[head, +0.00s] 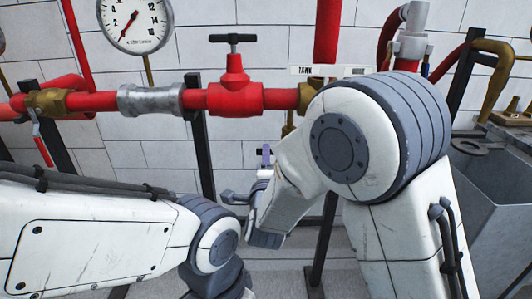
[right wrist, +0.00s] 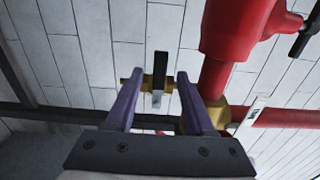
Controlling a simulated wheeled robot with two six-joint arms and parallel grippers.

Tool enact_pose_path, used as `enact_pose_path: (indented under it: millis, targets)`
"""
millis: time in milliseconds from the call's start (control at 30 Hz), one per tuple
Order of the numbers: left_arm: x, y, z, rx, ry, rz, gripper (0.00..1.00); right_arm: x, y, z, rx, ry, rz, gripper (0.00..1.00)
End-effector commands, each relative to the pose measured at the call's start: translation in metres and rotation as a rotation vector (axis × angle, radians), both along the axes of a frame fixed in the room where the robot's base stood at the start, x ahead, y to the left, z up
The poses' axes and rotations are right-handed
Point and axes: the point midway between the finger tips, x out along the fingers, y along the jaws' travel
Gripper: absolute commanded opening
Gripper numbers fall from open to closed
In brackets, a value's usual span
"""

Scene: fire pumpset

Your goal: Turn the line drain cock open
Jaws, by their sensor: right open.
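The line drain cock, a small brass fitting with a flat silver and black lever (right wrist: 158,80), shows in the right wrist view. My right gripper (right wrist: 157,90) is open, with one purple finger on each side of the lever. I see no clear contact between fingers and lever. In the head view, a purple finger of the right gripper (head: 265,157) shows below the red pipe, and my right arm hides much of that area. My left arm shows at the lower left, but its gripper is out of sight.
A red valve with a black T-handle (head: 234,90) sits on the red pipe (head: 95,101). A pressure gauge (head: 135,20) is above. A red-handled lever (head: 42,146) hangs at left. Dark posts (head: 200,150) stand before the white block wall. A grey tank (head: 492,190) is at right.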

Motion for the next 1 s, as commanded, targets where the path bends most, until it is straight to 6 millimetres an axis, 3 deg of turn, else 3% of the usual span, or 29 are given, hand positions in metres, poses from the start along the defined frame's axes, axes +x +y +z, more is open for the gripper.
enact_pose_path:
  millis: [233, 600, 633, 767, 1000]
  targets:
    - [0.000, 0.000, 0.001, 0.000, 0.000, 0.000, 0.50, 0.034, -0.001, 0.000, -0.001, 0.001, -0.001, 0.54]
    - [0.000, 0.000, 0.001, 0.000, 0.000, 0.000, 0.50, 0.041, 0.000, 0.000, -0.002, 0.001, 0.002, 0.54]
    - [0.000, 0.000, 0.001, 0.000, 0.000, 0.000, 0.50, 0.041, 0.000, 0.000, -0.002, 0.001, 0.002, 0.50]
    - [0.000, 0.000, 0.001, 0.001, 0.001, 0.000, 0.50, 0.041, 0.000, 0.000, -0.002, 0.001, 0.002, 0.00]
    - [0.000, 0.000, 0.001, 0.000, 0.000, 0.000, 0.50, 0.041, 0.000, 0.000, -0.001, 0.001, 0.001, 0.00]
